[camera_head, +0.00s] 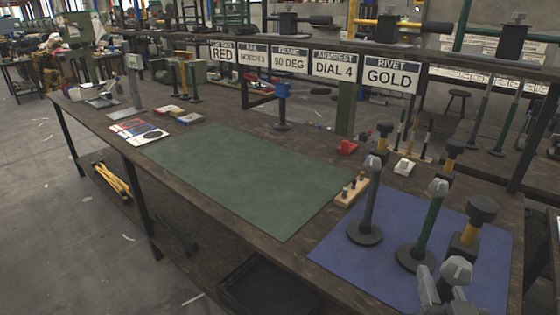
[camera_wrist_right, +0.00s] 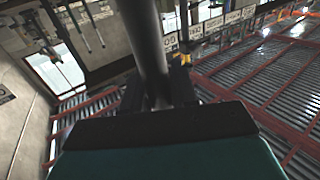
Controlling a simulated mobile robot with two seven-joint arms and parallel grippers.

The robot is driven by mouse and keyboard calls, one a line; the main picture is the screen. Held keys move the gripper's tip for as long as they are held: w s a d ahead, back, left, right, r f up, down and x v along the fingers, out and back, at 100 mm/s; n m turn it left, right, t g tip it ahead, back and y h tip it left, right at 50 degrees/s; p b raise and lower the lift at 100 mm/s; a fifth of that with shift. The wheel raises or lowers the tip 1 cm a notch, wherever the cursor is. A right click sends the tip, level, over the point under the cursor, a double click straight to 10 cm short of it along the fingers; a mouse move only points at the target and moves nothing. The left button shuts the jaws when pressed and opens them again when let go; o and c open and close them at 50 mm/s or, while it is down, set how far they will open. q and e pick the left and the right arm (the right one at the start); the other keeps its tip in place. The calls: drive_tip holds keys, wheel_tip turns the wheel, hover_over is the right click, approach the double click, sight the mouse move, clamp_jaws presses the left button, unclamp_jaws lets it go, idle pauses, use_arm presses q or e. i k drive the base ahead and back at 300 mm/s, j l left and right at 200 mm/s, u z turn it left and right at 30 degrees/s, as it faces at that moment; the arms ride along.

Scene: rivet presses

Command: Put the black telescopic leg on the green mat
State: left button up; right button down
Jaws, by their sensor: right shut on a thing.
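My right gripper (camera_head: 436,291) is low at the right of the head view, over the near edge of the blue mat. The green mat (camera_head: 245,175) lies flat and bare in the middle of the bench. My left gripper is not in view.
On the blue mat (camera_head: 340,262), a dark grey leg (camera_head: 368,205) and a green leg (camera_head: 430,228) stand upright on round bases. A wooden peg block (camera_head: 351,190) sits by the green mat's right edge.

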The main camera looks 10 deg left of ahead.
sight(240, 160)
drive_tip(key=i+j, duration=0.15)
drive_tip(key=j, duration=0.25)
drive_tip(key=i+j, duration=0.2)
drive_tip(key=j, duration=0.25)
drive_tip(key=i+j, duration=0.15)
drive_tip(key=j, duration=0.25)
drive_tip(key=i+j+z, duration=0.1)
drive_tip(key=j, duration=0.3)
drive_tip(key=i+j, duration=0.2)
drive_tip(key=j, duration=0.25)
drive_tip(key=i+j, duration=0.15)
drive_tip(key=j, duration=0.25)
drive_tip(key=i+j, duration=0.15)
drive_tip(key=j, duration=0.3)
drive_tip(key=i+j+z, duration=0.1)
drive_tip(key=j, duration=0.35)
drive_tip(key=i, duration=0.05)
